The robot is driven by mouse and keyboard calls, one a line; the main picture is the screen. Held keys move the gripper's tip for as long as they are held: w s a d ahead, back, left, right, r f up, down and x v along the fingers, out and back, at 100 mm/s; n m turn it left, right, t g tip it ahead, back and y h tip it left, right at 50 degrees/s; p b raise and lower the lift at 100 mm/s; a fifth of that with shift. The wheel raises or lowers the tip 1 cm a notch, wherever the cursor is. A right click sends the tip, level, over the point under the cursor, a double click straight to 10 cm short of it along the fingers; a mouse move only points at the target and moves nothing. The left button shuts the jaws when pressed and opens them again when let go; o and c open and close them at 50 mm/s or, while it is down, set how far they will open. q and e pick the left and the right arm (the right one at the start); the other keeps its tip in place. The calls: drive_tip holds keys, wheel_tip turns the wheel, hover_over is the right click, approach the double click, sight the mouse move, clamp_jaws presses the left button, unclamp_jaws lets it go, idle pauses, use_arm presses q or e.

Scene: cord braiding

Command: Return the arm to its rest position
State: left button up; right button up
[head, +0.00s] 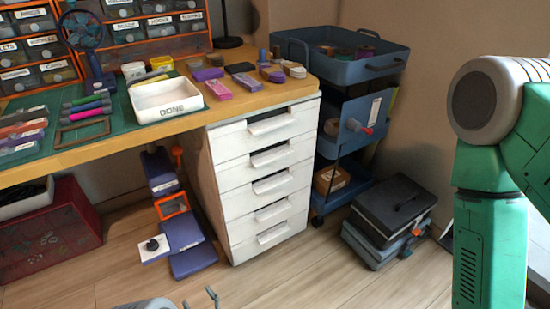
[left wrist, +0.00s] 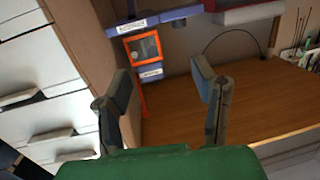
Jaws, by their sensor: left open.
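My left gripper (head: 207,297) shows only in part at the bottom edge of the head view, low in front of the drawer unit and well below the tabletop. In the left wrist view my left gripper (left wrist: 161,80) has its two dark fingers spread wide with nothing between them. A wooden surface and shelving show beyond the fingers, apart from them. My green right arm stands at the right side of the head view, and its gripper is out of the picture. The white DONE tray (head: 166,98) stands on the workbench (head: 140,133) and looks empty.
A white drawer unit (head: 265,184) stands under the bench's right end. A blue cart (head: 342,112) is beside it, with dark cases (head: 389,212) on the floor. The wooden floor (head: 300,265) in front is mostly clear.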

use_arm(q)
drive_tip(key=s+a+r+m+g+h, duration=0.4)
drive_tip(key=s+r+g, duration=0.35)
drive_tip(key=s, duration=0.45)
drive_tip(key=s+a+r+m+g+h, duration=0.35)
drive_tip(key=s+r+g+h, duration=0.3)
drive_tip(key=s+r, duration=0.35)
wheel_tip(320, 180, up, 16)
drive_tip(key=d+t+p, duration=0.1)
drive_tip(key=p, duration=1.7)
drive_tip(key=shift+s+r+m, duration=0.25)
drive_tip(key=shift+s+m, duration=0.1)
drive_tip(key=shift+s, duration=0.1)
use_arm(e)
wheel_tip(320, 180, up, 18)
drive_tip(key=shift+a, duration=0.2)
use_arm(q)
drive_tip(key=shift+w, duration=0.1)
use_arm(e)
drive_tip(key=shift+r, duration=0.1)
